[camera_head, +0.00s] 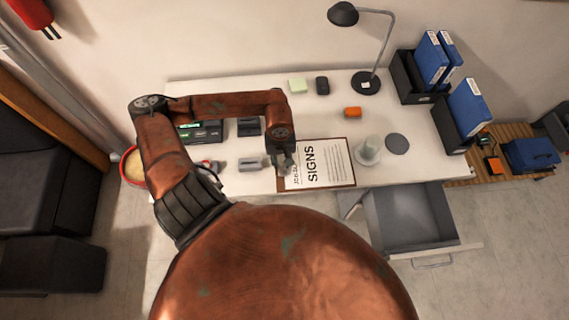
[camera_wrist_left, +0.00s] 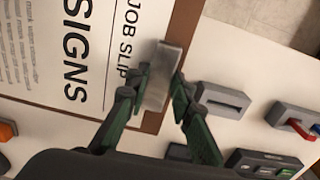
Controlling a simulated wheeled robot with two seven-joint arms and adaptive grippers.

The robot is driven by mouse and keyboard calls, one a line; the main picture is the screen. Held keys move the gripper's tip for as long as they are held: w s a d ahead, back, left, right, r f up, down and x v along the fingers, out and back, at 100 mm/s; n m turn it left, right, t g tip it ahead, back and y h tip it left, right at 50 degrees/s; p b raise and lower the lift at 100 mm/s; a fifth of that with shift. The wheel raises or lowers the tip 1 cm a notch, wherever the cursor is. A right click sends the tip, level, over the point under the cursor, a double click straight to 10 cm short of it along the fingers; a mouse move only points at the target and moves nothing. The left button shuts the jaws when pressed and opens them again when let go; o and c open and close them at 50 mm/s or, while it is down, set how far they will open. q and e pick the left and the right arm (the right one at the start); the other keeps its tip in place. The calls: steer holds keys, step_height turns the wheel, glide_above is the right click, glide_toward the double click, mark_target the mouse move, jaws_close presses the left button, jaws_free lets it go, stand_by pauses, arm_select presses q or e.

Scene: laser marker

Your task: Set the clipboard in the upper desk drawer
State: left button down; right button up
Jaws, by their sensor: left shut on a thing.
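The clipboard (camera_head: 325,164) is brown with a white sheet headed "SIGNS". It lies at the desk's front edge, left of the open drawer; I cannot tell whether it is lifted. My left gripper (camera_head: 283,166) is at its left end. In the left wrist view my left gripper (camera_wrist_left: 159,84) is shut on the grey metal clip (camera_wrist_left: 164,62) of the clipboard, beside the words "JOB SLIP". The upper desk drawer (camera_head: 408,218) is pulled open at the desk's right front and looks empty. My right gripper is not in view.
A white cup (camera_head: 368,150) and a dark round disc (camera_head: 397,144) stand right of the clipboard. Small devices (camera_head: 249,164) lie left of my gripper. The drawer interior is clear.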

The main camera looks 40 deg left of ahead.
mark_target(284, 159)
arm_select(q)
steer(key=shift+w+a+f, duration=0.25)
steer(key=shift+w+f, duration=0.7)
steer(key=shift+f, duration=1.75)
steer(key=c, duration=1.7)
jaws_free()
steer(key=shift+s, duration=0.1)
